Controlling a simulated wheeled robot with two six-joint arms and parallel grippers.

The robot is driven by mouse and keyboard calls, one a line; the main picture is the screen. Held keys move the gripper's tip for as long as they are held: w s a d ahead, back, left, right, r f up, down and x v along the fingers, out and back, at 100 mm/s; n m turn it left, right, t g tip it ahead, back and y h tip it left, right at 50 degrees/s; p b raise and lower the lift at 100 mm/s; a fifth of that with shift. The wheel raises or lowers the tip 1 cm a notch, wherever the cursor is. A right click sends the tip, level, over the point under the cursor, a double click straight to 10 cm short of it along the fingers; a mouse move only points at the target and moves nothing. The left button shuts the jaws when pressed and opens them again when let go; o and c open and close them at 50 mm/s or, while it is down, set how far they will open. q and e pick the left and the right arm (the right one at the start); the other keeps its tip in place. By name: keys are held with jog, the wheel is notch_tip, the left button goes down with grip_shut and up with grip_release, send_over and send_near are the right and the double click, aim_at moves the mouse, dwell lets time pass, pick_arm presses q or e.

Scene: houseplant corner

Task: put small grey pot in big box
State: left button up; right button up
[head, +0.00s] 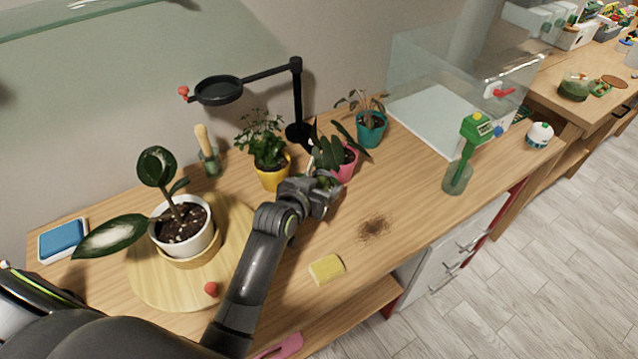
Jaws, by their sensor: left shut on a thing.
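My left gripper (327,182) is shut at the middle of the table, in front of a pink pot. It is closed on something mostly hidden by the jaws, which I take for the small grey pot. Striped green leaves (325,154) rise just above the jaws; I cannot tell whether they grow from the held pot or the pink one. A large clear-walled box (425,118) with a pale floor stands at the back right, to the right of the gripper. My right gripper is not in view.
Near the gripper stand the pink pot (349,172), a yellow pot (274,179), a teal pot (371,134) and a black lamp (297,95). A yellow sponge (326,269) and spilled soil (374,229) lie in front.

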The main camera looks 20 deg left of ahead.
pick_arm(q)
jog(key=o, duration=0.7)
jog(key=shift+f, duration=0.15)
jog(key=o, duration=0.4)
